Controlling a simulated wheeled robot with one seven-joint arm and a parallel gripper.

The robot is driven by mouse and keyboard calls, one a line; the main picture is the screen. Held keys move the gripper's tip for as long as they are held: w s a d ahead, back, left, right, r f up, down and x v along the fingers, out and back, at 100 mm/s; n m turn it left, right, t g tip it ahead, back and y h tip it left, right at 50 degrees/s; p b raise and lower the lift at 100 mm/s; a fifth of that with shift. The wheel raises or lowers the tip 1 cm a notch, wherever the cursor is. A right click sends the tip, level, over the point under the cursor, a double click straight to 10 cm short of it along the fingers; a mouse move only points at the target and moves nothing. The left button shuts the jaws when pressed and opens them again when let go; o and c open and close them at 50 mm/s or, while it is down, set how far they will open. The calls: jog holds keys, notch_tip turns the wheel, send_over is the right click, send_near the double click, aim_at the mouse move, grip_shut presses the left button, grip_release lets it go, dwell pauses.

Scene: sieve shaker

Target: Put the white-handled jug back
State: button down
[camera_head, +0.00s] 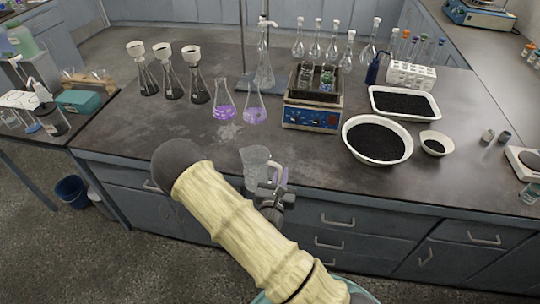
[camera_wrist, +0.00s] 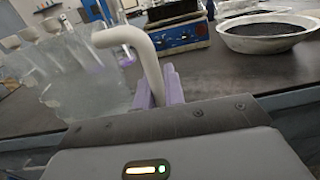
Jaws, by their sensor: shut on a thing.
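The jug (camera_head: 256,166) is clear with a white handle (camera_head: 276,173). It is at the front edge of the dark bench, right of my arm in the head view. In the wrist view the clear jug body (camera_wrist: 85,75) fills the left, and its white handle (camera_wrist: 135,38) curves down between the purple fingers. My gripper (camera_head: 280,188) is shut on the handle, and its fingers also show in the wrist view (camera_wrist: 165,88). The jug looks upright in the head view. Its base is partly hidden, so I cannot tell whether it touches the bench.
Behind the jug stand two flasks of purple liquid (camera_head: 223,106) and a blue sieve shaker or heater box (camera_head: 312,112). A white bowl of black grains (camera_head: 377,140) and a white tray (camera_head: 404,102) stand to the right. Three flasks with white funnels (camera_head: 170,75) stand back left. The bench front left is bare.

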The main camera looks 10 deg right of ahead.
notch_tip(320, 180, down, 12)
jog(key=s+n+t+y+p, duration=0.1)
jog(key=n+y+p, duration=0.2)
jog(key=n+y, duration=0.2)
jog(key=shift+s+a+r+t+y+p, duration=0.2)
jog(key=shift+s+a+t+y+p, duration=0.15)
jog(key=shift+y, duration=0.95)
jog(key=shift+s, duration=0.15)
jog(key=shift+d, duration=0.15)
